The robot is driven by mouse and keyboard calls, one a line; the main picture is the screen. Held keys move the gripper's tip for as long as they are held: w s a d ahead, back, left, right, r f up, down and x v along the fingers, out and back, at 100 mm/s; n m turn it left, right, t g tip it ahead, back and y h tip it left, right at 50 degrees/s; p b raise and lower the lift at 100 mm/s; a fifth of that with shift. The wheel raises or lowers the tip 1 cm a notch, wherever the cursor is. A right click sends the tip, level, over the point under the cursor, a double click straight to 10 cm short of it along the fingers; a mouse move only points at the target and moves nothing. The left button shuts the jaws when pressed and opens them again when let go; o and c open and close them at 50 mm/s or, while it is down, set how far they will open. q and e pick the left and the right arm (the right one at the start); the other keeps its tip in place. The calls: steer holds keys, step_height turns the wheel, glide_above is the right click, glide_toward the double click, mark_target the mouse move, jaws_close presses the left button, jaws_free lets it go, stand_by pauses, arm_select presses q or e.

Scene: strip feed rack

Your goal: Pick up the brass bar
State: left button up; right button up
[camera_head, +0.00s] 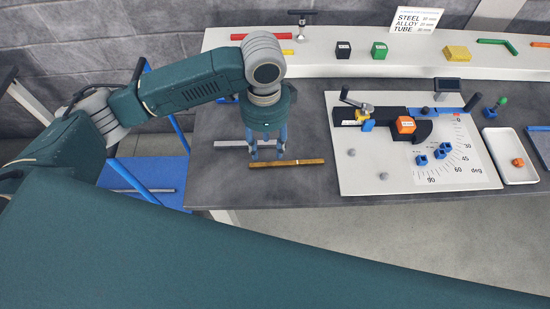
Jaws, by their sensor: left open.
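The brass bar (288,164) lies flat on the dark table, near its front edge and left of the white board. My left gripper (267,156) points down over the left half of the bar. Its fingers are open. I cannot tell whether they touch the bar or stand just behind it. My right gripper is not in view.
A grey bar (230,144) lies just behind the brass bar. The white board (355,182) with a clamp and an angle scale is to the right. A white tray (517,174) stands further right. A white shelf (320,65) with blocks runs along the back.

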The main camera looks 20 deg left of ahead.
mark_target(267, 165)
arm_select(q)
steer(key=f, duration=0.3)
steer(key=shift+s+f, duration=0.2)
steer(key=shift+w+f+p, duration=0.1)
steer(key=shift+f+p, duration=0.2)
steer(key=shift+p, duration=0.05)
steer(key=shift+f, duration=0.35)
step_height(267, 165, down, 4)
steer(key=shift+r+p, duration=0.2)
steer(key=shift+p, duration=0.65)
steer(key=shift+f, duration=0.4)
steer(key=c, duration=1)
steer(key=shift+w+r, duration=0.1)
steer(key=shift+w, duration=0.05)
jaws_close()
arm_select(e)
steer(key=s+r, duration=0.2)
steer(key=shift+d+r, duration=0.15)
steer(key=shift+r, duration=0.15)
